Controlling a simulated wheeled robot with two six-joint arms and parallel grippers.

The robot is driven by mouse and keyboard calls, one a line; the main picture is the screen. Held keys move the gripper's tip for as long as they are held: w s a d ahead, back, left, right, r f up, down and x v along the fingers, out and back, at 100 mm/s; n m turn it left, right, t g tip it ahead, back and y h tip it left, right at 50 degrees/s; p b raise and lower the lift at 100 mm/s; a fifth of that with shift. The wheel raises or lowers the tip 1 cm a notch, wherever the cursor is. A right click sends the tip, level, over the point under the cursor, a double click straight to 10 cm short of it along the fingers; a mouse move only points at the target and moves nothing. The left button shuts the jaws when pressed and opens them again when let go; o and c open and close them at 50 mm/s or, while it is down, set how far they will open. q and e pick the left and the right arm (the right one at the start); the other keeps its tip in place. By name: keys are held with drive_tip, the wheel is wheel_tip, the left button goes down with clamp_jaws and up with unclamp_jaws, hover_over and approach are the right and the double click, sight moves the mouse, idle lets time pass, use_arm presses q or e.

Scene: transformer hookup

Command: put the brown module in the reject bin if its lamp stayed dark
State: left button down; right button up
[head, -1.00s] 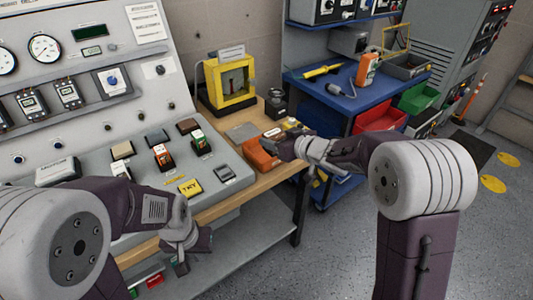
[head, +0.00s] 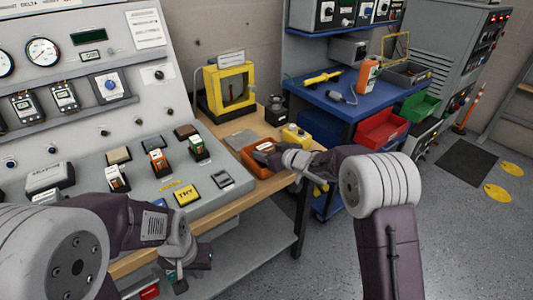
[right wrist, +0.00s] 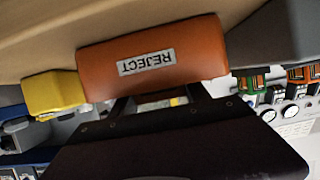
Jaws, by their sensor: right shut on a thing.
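The orange reject bin (head: 250,163) stands on the wooden bench right of the sloped panel. Its REJECT label shows upside down on its wall in the right wrist view (right wrist: 205,62). I cannot make out a lit lamp.
Several modules (head: 158,163) and coloured blocks sit on the sloped panel, with a yellow TRY block (head: 187,194) near its front. A yellow block (head: 295,136) stands close behind the bin. A yellow-framed box (head: 230,90) and a blue cart (head: 335,100) are further back.

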drive_tip(key=shift+f, duration=0.2)
drive_tip(key=o, duration=1.5)
drive_tip(key=shift+r, duration=0.15)
